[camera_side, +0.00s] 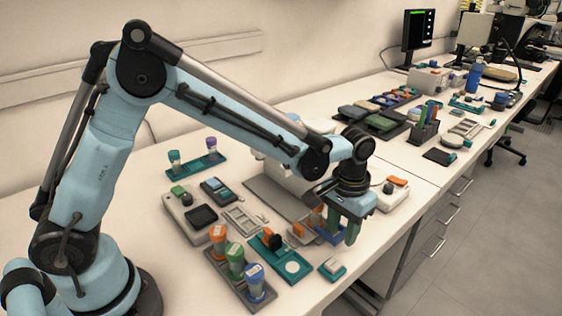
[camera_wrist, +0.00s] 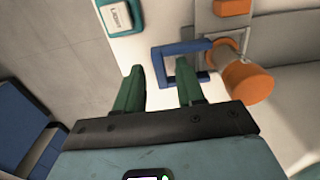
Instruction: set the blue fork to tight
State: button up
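The blue fork (camera_wrist: 183,47) is a flat, squared blue frame in the wrist view. It lies beside an orange knob (camera_wrist: 247,82) on a grey mount. In the side view the blue fork (camera_side: 329,235) is partly hidden behind my fingers. In the side view my gripper (camera_side: 346,230) points down over the bench's front part.
A small teal-edged block (camera_side: 332,269) lies near the bench's front edge; it also shows in the wrist view (camera_wrist: 119,17). A rack of capped vials (camera_side: 240,279) and a teal tray (camera_side: 279,257) stand left of my gripper. Beyond the edge is open floor.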

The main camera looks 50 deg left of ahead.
jog(key=shift+f, duration=0.2)
grip_shut()
dwell(0.3)
jog(key=a, duration=0.3)
jog(key=shift+a, duration=0.15)
grip_release()
